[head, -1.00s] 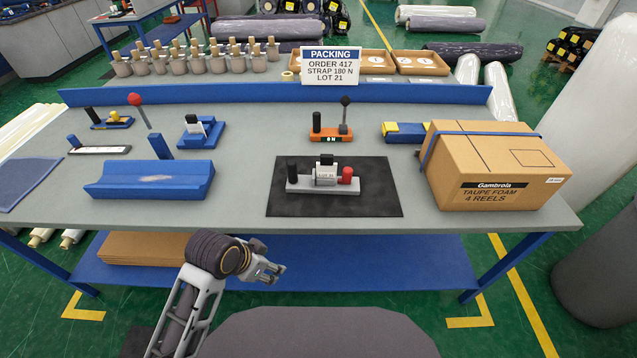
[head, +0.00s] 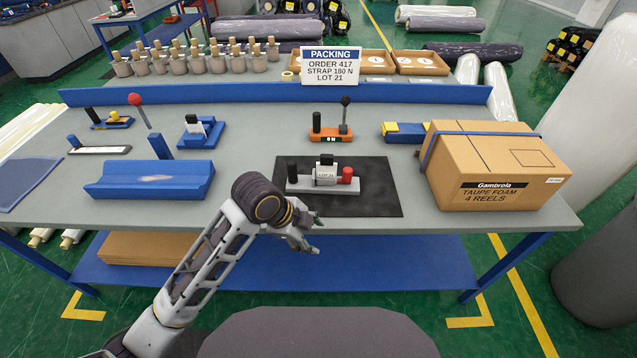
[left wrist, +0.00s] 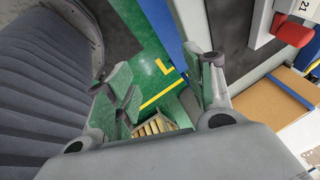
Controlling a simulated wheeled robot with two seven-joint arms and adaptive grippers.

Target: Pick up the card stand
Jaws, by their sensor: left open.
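My left gripper (head: 316,235) is open and empty in front of the bench's front edge, near the mat, away from the blue stand. The left wrist view shows its fingers (left wrist: 165,78) apart with floor between them.
The blue cradle block (head: 150,180) is on the left front of the bench (head: 235,205). A red-knobbed lever (head: 136,104) and an orange device (head: 329,134) stand farther back. A strapped carton (head: 495,170) fills the right end. A blue rail (head: 270,93) runs along the back.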

